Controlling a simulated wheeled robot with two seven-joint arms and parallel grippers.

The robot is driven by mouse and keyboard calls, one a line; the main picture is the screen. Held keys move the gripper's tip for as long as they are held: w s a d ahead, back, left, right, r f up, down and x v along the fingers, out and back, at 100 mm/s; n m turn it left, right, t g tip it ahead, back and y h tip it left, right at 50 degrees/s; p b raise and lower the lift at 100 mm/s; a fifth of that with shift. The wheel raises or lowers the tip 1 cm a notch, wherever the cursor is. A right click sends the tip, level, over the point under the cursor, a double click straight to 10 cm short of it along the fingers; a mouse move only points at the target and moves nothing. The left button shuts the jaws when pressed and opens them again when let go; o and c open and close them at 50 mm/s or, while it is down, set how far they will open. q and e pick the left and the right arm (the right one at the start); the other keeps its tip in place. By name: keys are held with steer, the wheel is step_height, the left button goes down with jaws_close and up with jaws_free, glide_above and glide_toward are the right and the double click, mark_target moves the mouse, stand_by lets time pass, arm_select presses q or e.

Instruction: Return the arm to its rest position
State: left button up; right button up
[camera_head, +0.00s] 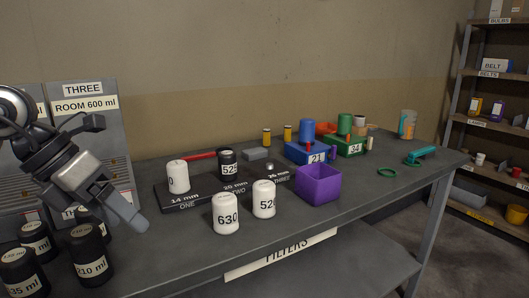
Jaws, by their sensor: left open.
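My left arm comes in from the left edge, and its gripper (125,210) hangs over the left part of the table (180,257). It points down and to the right, left of the black board, with nothing visible between its fingers. Several black drums with white ml labels, such as the one marked 210 ml (90,258), stand below and left of it. A grey panel marked THREE, ROOM 600 ml (88,95) stands behind the arm, which partly covers it. My right gripper is not in view.
A black board (185,200) bears a white filter (178,177) and a black filter (227,162). White filters 630 (226,213) and 520 (264,199) stand in front, beside a purple bin (318,184). Blue (306,153) and green (345,146) boxes stand farther back. Shelving (490,130) is at right.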

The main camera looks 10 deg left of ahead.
arm_select(q)
steer(key=s+d+f+n+g+h, duration=0.1)
steer(key=d+n+h, duration=0.1)
steer(key=d+h, duration=0.6)
steer(key=s+d+f+n+h, duration=0.1)
steer(key=d+h, duration=0.5)
steer(key=d, duration=0.4)
steer(key=w+a+f+n+t+y, duration=0.2)
steer(key=f+n+t+y, duration=0.5)
steer(key=n, duration=0.7)
steer(key=w+a+f+n+t+y, duration=0.15)
steer(key=f+n+t+y, duration=0.35)
steer(key=f+n+t, duration=0.65)
steer(key=s+f+n+g+y, duration=0.3)
steer(key=s+f+n+g, duration=0.6)
steer(key=f, duration=0.4)
steer(key=s+g, duration=0.1)
steer(key=s, duration=0.1)
steer(key=shift+s+d+f+y+p, duration=0.15)
steer(key=shift+s+y+p, duration=0.2)
steer(key=shift+y, duration=0.05)
